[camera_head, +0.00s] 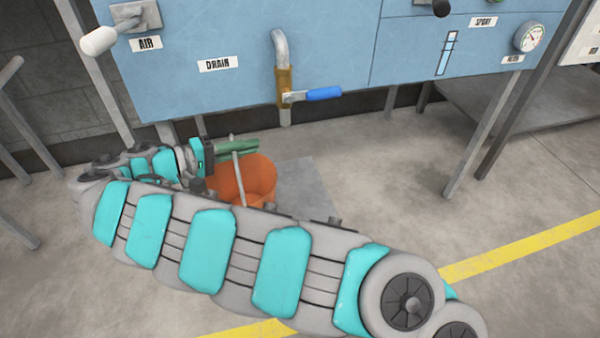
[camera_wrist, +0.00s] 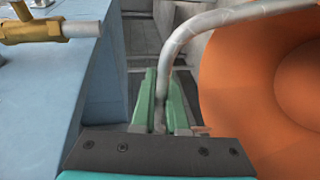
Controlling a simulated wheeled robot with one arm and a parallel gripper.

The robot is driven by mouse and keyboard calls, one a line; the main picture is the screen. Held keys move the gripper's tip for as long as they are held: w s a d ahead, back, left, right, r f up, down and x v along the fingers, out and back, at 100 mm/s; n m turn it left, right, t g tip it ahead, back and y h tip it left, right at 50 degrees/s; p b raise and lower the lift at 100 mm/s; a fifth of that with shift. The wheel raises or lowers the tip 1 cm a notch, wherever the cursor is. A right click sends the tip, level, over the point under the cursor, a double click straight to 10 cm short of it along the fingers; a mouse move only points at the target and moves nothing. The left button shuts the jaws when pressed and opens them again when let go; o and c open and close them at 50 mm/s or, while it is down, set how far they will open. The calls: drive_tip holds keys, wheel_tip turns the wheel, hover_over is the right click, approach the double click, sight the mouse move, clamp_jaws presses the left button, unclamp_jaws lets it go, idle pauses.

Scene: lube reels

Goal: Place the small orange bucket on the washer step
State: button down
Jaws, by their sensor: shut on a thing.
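The small orange bucket (camera_head: 262,175) hangs or stands below the blue panel in the head view, partly hidden by my arm. In the wrist view the bucket (camera_wrist: 225,75) fills the right side, its opening facing the camera. My gripper (camera_head: 255,147) is shut on the bucket's grey bar handle (camera_head: 238,180). In the wrist view the handle (camera_wrist: 190,32) runs down between the green fingers (camera_wrist: 161,118). I cannot tell whether the bucket's base touches anything. No clearly identifiable washer step shows; a flat grey patch (camera_head: 312,185) lies right of the bucket.
A blue panel (camera_head: 250,60) on grey legs stands behind the bucket. A drain pipe (camera_head: 281,55) with a blue-handled valve (camera_head: 322,94) points down from it. A grey low shelf (camera_head: 545,95) is at the right. Concrete floor with a yellow line (camera_head: 530,244) is open to the right.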

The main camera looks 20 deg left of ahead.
drive_tip(key=s+d+f+b+x, duration=0.1)
drive_tip(key=f+x, duration=0.1)
drive_tip(key=x, duration=1.3)
drive_tip(key=shift+s+d+b, duration=0.25)
drive_tip(key=shift+d+b, duration=0.1)
drive_tip(key=shift+b, duration=0.05)
drive_tip(key=shift+f, duration=0.1)
drive_tip(key=shift+f, duration=0.15)
drive_tip(key=c, duration=0.9)
unclamp_jaws()
drive_tip(key=v, duration=0.6)
drive_tip(key=p+v, duration=0.1)
drive_tip(key=v, duration=0.5)
drive_tip(key=shift+r, duration=0.25)
